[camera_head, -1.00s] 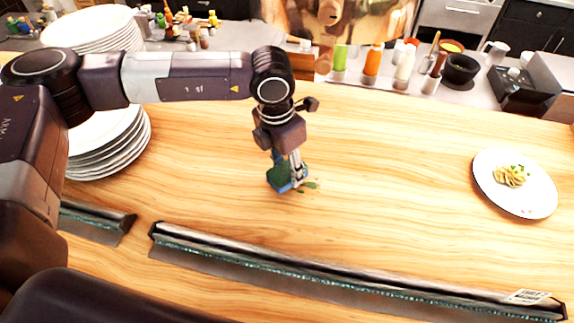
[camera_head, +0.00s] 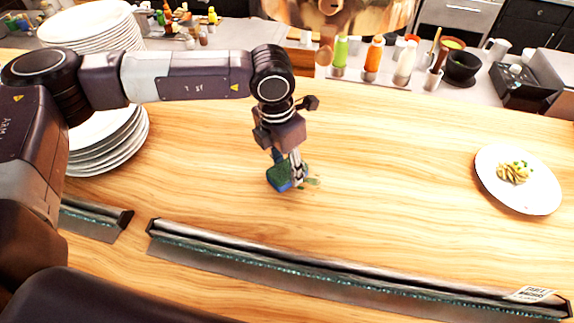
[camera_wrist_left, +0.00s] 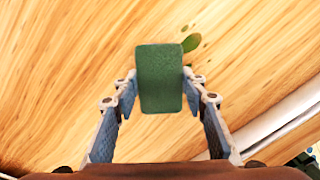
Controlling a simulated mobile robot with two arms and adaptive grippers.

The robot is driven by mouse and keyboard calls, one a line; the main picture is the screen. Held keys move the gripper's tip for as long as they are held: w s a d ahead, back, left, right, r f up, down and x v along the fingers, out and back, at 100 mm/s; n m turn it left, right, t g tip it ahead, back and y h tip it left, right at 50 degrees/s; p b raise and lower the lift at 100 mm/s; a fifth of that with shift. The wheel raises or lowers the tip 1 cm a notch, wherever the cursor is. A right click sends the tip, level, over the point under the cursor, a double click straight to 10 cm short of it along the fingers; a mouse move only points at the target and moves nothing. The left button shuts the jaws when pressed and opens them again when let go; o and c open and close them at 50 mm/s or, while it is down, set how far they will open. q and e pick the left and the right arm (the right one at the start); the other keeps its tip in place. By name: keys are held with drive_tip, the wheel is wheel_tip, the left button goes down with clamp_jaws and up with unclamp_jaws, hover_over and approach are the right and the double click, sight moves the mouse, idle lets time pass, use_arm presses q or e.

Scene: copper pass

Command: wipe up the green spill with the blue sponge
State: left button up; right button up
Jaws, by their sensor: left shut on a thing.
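The sponge (camera_head: 281,178) has a blue body and a dark green face. My left gripper (camera_head: 287,176) is shut on it, low over the wooden counter; whether it presses on the wood is hard to tell. In the left wrist view the sponge (camera_wrist_left: 160,80) sits with its green face toward the camera, between the two fingers of my left gripper (camera_wrist_left: 158,90). The green spill (camera_head: 314,182) shows as small pale patches just right of the sponge. In the wrist view a green patch (camera_wrist_left: 191,43) lies beside the sponge's upper right edge. The sponge may hide more. My right gripper is not in view.
A plate of pasta (camera_head: 541,197) stands at the right. Stacked white plates (camera_head: 112,150) are at the left. A long metal-and-glass rail (camera_head: 330,267) runs along the front. Bottles (camera_head: 373,60) stand behind the counter. The wood between sponge and pasta plate is clear.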

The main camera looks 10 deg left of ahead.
use_arm(q)
drive_tip(key=shift+f+b, duration=0.4)
drive_tip(key=shift+f, duration=0.05)
